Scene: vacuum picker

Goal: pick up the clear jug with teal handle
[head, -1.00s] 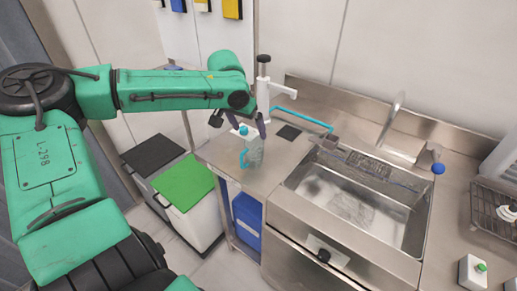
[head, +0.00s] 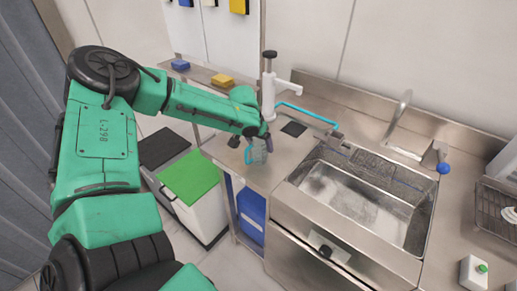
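The clear jug with teal handle (head: 258,155) stands on the steel counter (head: 285,160) left of the sink. Its teal handle (head: 248,155) shows on its left side, and its upper part is hidden by my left gripper. My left gripper (head: 257,142) is at the top of the jug, with a dark finger showing at the jug's right side. The view is too small to tell whether the fingers are open or pressing on the jug. My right gripper is not in view.
A white pump (head: 268,92) with a blue hose (head: 308,114) stands just behind the gripper. The sink (head: 365,200) lies to the right. A green-lidded bin (head: 190,178) stands on the floor at left. A yellow block (head: 222,80) sits on the back ledge.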

